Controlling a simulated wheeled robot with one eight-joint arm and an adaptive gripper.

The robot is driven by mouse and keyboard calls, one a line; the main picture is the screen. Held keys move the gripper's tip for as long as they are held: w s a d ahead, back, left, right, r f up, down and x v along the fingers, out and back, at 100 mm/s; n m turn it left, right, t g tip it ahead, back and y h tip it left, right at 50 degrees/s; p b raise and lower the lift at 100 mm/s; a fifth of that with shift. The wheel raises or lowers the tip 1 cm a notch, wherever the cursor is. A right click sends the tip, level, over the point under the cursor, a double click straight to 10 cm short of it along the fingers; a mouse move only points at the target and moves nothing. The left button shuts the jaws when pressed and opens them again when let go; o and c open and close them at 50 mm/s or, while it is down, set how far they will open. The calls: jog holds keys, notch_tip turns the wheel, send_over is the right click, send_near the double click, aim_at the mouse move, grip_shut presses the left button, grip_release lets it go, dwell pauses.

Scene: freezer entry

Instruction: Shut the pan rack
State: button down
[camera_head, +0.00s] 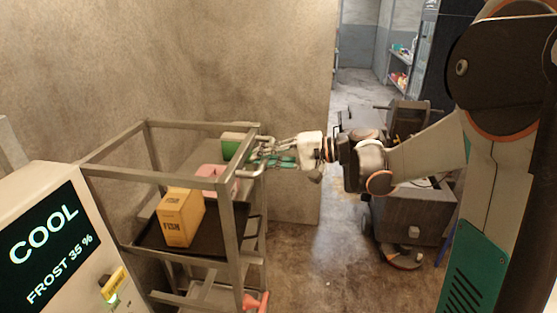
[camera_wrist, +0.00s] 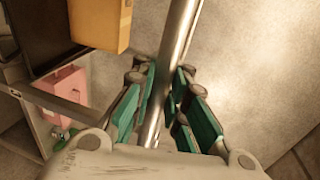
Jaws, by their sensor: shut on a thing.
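The pan rack (camera_head: 231,235) is a grey metal frame with open sides, standing left of centre in the head view against the wall. A dark tray (camera_head: 150,238) in it carries a yellow box marked FISH (camera_head: 180,217), with a pink box (camera_head: 214,179) and a green box (camera_head: 231,146) behind. A silver bar handle (camera_head: 246,174) is at the rack's right side. My gripper (camera_head: 263,158) reaches it from the right. In the wrist view the teal-padded fingers (camera_wrist: 166,92) are shut around the silver bar (camera_wrist: 182,32). The fingertips are small and partly hidden in the head view.
A white console (camera_head: 40,235) reading COOL and FROST 35 %, with a yellow switch (camera_head: 112,283), stands at the front left. A red object (camera_head: 256,301) is low by the rack. A doorway opens behind my arm. Bare floor (camera_head: 300,260) lies right of the rack.

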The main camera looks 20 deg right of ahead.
jog(key=r+b+x, duration=0.2)
jog(key=r+x, duration=0.2)
jog(key=x, duration=1.6)
jog(key=shift+w+a+b, duration=0.35)
jog(key=shift+w+a, duration=0.05)
jog(key=shift+a, duration=0.1)
jog(key=shift+r, duration=0.1)
jog(key=c, duration=1.6)
grip_release()
jog(key=shift+s+d, duration=0.1)
jog(key=v, duration=1.1)
jog(key=shift+s+d, duration=0.25)
jog(key=shift+d, duration=0.05)
